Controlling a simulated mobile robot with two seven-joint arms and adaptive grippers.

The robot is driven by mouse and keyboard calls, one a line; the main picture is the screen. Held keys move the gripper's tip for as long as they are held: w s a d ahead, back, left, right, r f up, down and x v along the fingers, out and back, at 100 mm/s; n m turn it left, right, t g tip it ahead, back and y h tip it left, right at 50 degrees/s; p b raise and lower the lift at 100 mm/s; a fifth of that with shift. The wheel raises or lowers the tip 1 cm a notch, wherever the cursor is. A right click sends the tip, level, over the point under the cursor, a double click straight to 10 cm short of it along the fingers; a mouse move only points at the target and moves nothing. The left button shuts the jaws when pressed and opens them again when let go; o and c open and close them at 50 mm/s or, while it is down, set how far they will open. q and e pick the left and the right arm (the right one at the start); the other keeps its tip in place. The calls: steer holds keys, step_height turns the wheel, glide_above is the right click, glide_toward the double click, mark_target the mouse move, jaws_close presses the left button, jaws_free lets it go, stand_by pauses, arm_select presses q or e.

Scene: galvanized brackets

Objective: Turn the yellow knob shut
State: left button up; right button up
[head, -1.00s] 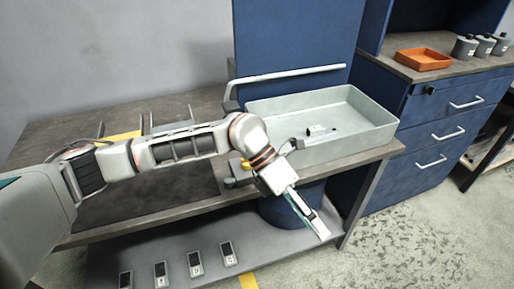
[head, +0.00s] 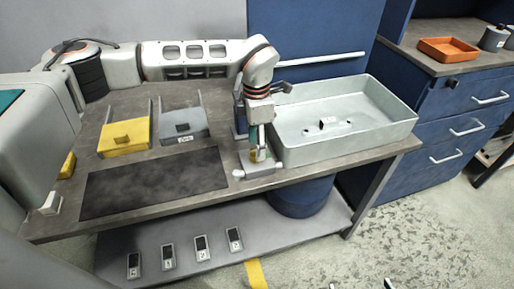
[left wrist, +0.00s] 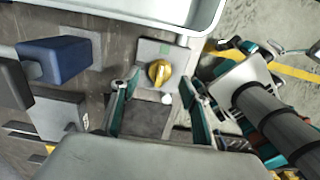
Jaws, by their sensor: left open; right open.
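The yellow knob (left wrist: 159,72) sits on a grey plate (left wrist: 148,52) in the left wrist view. Its raised grip runs roughly up and down the picture, and a small green mark lies above it on the plate. In the head view the knob (head: 254,155) is mostly hidden by my left gripper (head: 258,149). That gripper points down over the plate, left of the grey basin. In the left wrist view its teal fingers stand open on either side of the knob, with visible gaps. My right gripper (head: 361,285) is open, its tips just showing at the bottom edge.
The grey basin (head: 395,128) stands close right of the plate with a small labelled object inside. Yellow (head: 125,148) and grey (head: 190,137) brackets and a dark mat (head: 150,185) lie to the left. A white ball-like part (head: 238,174) is beside the plate.

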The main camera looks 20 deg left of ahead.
arm_select(q)
steer(key=shift+f, duration=1.35)
steer(key=c, duration=1.1)
